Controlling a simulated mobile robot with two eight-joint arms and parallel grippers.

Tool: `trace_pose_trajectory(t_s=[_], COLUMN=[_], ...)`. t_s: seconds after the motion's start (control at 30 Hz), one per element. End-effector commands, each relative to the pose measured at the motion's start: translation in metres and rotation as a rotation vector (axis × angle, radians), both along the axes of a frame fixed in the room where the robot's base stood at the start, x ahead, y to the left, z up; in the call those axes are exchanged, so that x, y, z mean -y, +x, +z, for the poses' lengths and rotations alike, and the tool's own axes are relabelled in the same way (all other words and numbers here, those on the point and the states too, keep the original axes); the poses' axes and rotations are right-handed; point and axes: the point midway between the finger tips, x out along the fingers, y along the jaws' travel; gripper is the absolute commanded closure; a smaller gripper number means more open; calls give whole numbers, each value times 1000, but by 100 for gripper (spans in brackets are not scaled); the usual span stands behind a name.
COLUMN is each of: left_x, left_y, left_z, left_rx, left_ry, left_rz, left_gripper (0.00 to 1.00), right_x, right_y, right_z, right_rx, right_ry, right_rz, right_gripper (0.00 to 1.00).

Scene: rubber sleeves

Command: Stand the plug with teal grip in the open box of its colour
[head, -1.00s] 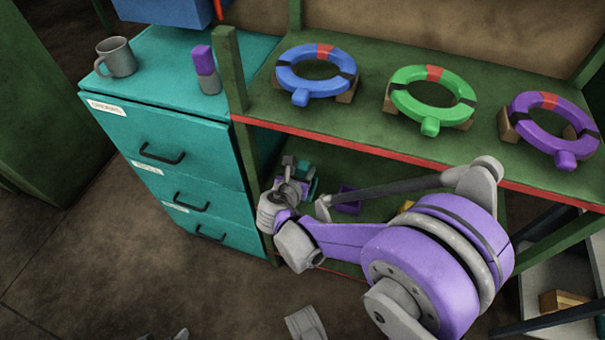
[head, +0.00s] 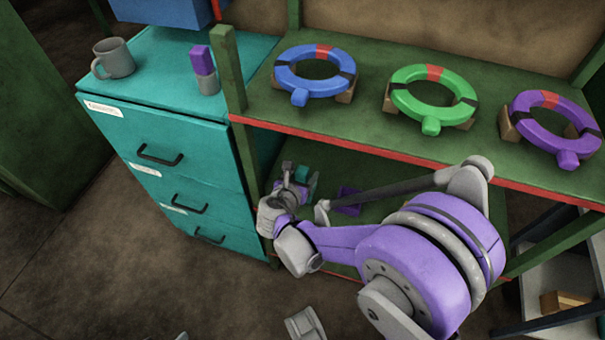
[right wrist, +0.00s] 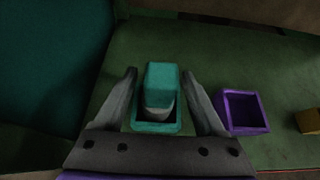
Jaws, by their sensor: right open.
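The plug with teal grip (right wrist: 162,82) stands upright in the right wrist view, its grey lower part inside the teal open box (right wrist: 145,127). The box sits on the green lower shelf. My right gripper (right wrist: 160,88) is open, with one finger on each side of the plug and a gap showing beside the grip. In the head view, my right gripper (head: 296,176) reaches into the lower shelf near the cabinet, and the teal grip (head: 302,173) shows only partly behind it. My left gripper does not show clearly.
A purple open box (right wrist: 243,111) stands right of the teal one, with a yellow thing (right wrist: 309,121) beyond. The teal cabinet (head: 165,125) stands close left, bearing a mug (head: 115,59) and a purple-topped plug (head: 203,70). The upper shelf (head: 365,118) with rings overhangs.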

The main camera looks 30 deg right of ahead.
Motion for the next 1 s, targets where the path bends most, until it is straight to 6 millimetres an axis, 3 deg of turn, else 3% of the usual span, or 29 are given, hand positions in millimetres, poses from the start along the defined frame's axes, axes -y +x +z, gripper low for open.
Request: trace_pose_trajectory(t_s=[0.5,0.73,0.87,1.0], left_x=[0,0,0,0], left_y=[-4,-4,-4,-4], left_z=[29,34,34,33], left_rx=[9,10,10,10], left_ry=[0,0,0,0], left_rz=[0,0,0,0], left_gripper=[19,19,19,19], right_x=[-66,-77,-67,-57], right_y=[-56,-70,-90,-136], right_z=[49,57,52,40], right_rx=[0,7,77,248], right_ry=[0,22,222,654], right_rz=[5,-13,-148,-504], right_gripper=[28,28,28,28])
